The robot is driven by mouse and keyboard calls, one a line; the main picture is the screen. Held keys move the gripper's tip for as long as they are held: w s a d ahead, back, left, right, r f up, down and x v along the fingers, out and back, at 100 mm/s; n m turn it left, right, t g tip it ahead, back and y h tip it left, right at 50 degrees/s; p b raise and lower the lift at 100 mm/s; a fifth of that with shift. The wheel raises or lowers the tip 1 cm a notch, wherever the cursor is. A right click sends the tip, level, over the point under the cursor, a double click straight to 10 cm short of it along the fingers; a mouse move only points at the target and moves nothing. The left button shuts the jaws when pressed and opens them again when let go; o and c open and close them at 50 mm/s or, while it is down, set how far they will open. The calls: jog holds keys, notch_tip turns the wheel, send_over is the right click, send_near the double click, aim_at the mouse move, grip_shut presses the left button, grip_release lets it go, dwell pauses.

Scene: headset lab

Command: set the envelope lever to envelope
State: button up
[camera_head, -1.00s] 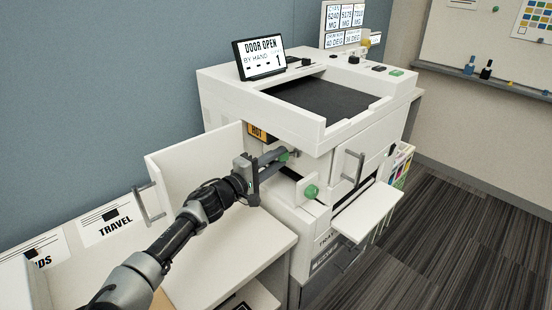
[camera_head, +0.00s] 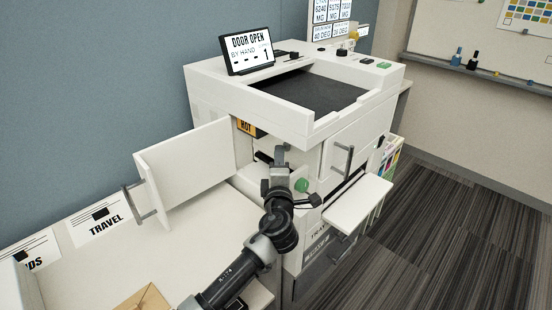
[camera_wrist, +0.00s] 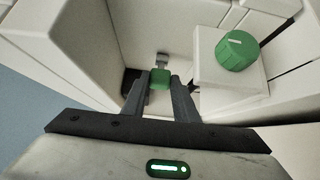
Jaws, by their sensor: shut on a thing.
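The envelope lever (camera_wrist: 159,79) has a green tip and a grey stem, inside the printer's open side bay. My gripper (camera_wrist: 160,86) is shut on this green tip, with one dark finger on each side. In the head view, my gripper (camera_head: 279,165) reaches into the bay from below, and the wrist hides the lever's tip. No marks for the lever's settings can be read, so its setting cannot be told.
A green knob (camera_wrist: 239,50) on a white block sits close right of my gripper. The open white door (camera_head: 190,165) stands left of the bay, near an orange HOT label (camera_head: 246,127). The display (camera_head: 247,50) reads DOOR OPEN. A tray (camera_head: 357,203) juts out at right.

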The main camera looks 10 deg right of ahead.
jog(key=shift+s+d+y, duration=0.1)
jog(key=shift+y, duration=0.2)
jog(key=o, duration=1.1)
jog(key=shift+c, duration=0.2)
